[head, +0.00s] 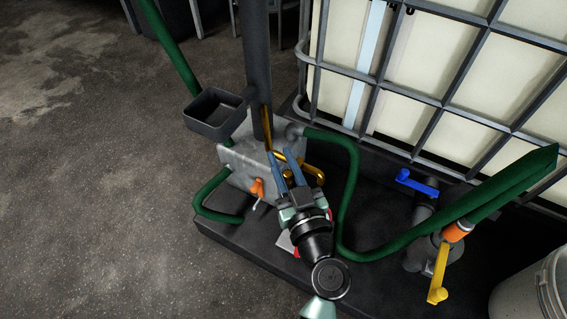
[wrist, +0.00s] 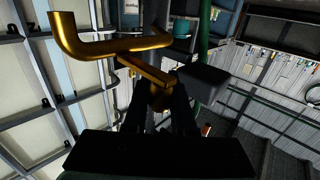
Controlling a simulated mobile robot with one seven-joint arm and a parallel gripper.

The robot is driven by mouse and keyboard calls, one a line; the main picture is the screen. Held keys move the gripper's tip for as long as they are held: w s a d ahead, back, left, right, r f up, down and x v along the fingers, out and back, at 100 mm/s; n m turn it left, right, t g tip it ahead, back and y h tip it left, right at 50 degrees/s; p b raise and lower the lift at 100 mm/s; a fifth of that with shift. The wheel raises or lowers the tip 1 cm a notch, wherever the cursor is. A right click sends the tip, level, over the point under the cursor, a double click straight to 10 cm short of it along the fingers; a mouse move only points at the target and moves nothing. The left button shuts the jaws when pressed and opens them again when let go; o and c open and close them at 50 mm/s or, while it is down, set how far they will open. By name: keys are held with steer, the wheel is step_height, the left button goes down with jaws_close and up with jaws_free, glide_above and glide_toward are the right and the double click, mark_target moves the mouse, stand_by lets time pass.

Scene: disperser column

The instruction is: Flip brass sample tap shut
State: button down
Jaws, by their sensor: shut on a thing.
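The brass sample tap (head: 312,170) sits by the grey plate (head: 240,160) on the column. In the wrist view its bent brass pipe (wrist: 75,45) runs across the upper left, with a flat brass bar (wrist: 140,70) below it. My gripper (head: 284,160) reaches up to the tap from below, its blue fingers around brass. In the wrist view my gripper (wrist: 160,105) shows as dark fingers on either side of the tap's brass part. The fingers hide much of that part, so I cannot tell exactly where they grip.
An orange lever (head: 258,188) is left of my gripper. A grey open box (head: 215,113) is above left. Green hose (head: 352,190) loops close on the right. A blue-handled valve (head: 417,184), yellow handle (head: 438,283) and caged tank (head: 410,90) stand right. Floor at left is clear.

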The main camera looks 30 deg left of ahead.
steer(key=shift+a+m+t+h, duration=0.1)
steer(key=shift+m+t+h, duration=0.2)
steer(key=shift+h, duration=0.1)
steer(key=c, duration=0.7)
jaws_free()
steer(key=p+v, duration=0.2)
steer(key=v, duration=1.1)
steer(key=shift+w, duration=0.1)
